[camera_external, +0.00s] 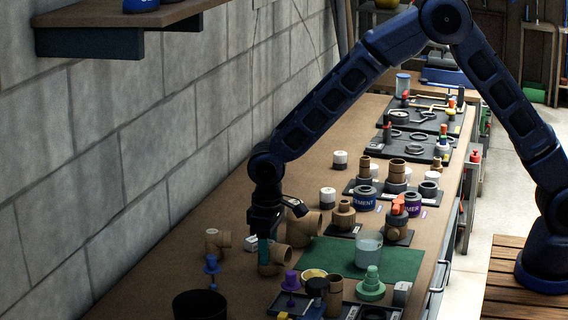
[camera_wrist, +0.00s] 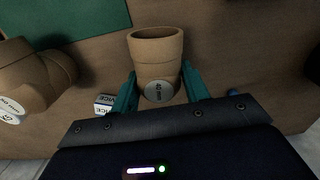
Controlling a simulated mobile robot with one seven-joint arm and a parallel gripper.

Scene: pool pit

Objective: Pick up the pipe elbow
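A tan pipe elbow (camera_external: 277,259) stands on the bench, left of the green mat. In the wrist view the elbow (camera_wrist: 155,48) has its open end toward the top and a round grey label facing the camera. My gripper (camera_external: 265,252) is lowered at the elbow. In the wrist view the teal fingers of my gripper (camera_wrist: 160,90) stand on both sides of it, close to its walls. Whether both fingers touch it is not clear. The elbow appears to rest on the bench.
A larger tan elbow (camera_external: 302,228) stands just behind, also at left in the wrist view (camera_wrist: 35,78). A small white box (camera_wrist: 104,103) is close to the left finger. The green mat (camera_external: 330,256) and a beaker (camera_external: 368,250) are right.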

